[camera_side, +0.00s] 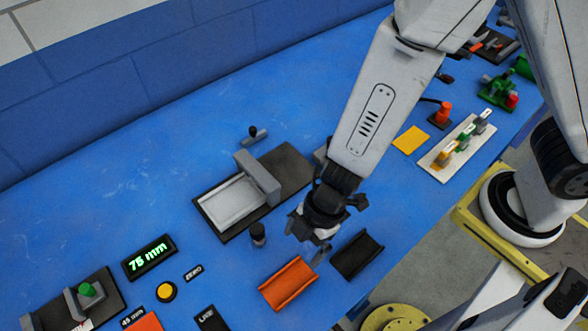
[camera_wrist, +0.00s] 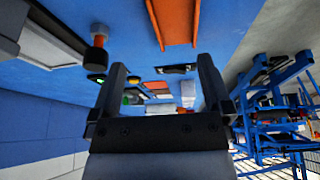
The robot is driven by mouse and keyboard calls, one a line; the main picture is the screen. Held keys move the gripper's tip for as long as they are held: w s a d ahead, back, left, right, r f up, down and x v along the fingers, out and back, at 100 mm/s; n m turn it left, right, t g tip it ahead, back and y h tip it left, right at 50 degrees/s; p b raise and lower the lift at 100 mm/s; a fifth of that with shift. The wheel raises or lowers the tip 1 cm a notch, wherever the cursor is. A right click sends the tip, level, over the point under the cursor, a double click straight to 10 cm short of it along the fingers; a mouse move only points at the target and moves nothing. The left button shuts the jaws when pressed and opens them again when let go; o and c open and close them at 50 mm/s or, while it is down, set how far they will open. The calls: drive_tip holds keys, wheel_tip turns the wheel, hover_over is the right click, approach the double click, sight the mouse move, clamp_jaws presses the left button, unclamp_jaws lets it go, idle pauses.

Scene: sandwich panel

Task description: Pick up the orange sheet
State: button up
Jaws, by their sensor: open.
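The orange sheet (camera_side: 288,284) lies on the blue table near its front edge, with raised rims along its two long sides. It also shows at the top of the wrist view (camera_wrist: 175,22), beyond my fingertips. My gripper (camera_side: 316,243) is above the table, up and to the right of the orange sheet in the side view, apart from it. In the wrist view my gripper (camera_wrist: 162,85) has its two fingers spread, with nothing between them. A dark sheet (camera_side: 357,255) of similar shape lies to the right of the orange one.
A short dark post (camera_side: 258,234) stands near my gripper. A grey press-like fixture (camera_side: 258,178) is behind it. A yellow sheet (camera_side: 411,139) and a white board with clamps (camera_side: 456,148) lie to the right. A 75 mm display (camera_side: 150,257) and yellow button (camera_side: 166,291) are at left.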

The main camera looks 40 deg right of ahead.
sight(289, 283)
drive_tip(key=shift+s+a+f+n+g, duration=0.15)
drive_tip(key=shift+s+a+f+n, duration=0.1)
drive_tip(key=shift+s, duration=0.15)
drive_tip(key=shift+s+a+f+n+g, duration=0.1)
drive_tip(key=shift+s+a+n+g, duration=0.05)
drive_tip(key=shift+s+a, duration=0.15)
drive_tip(key=shift+f, duration=0.15)
drive_tip(key=shift+x, duration=1.1)
drive_tip(key=shift+f, duration=0.15)
drive_tip(key=shift+x, duration=2.5)
drive_tip(key=shift+s+a, duration=0.1)
drive_tip(key=c, duration=1)
drive_tip(key=shift+r, duration=0.25)
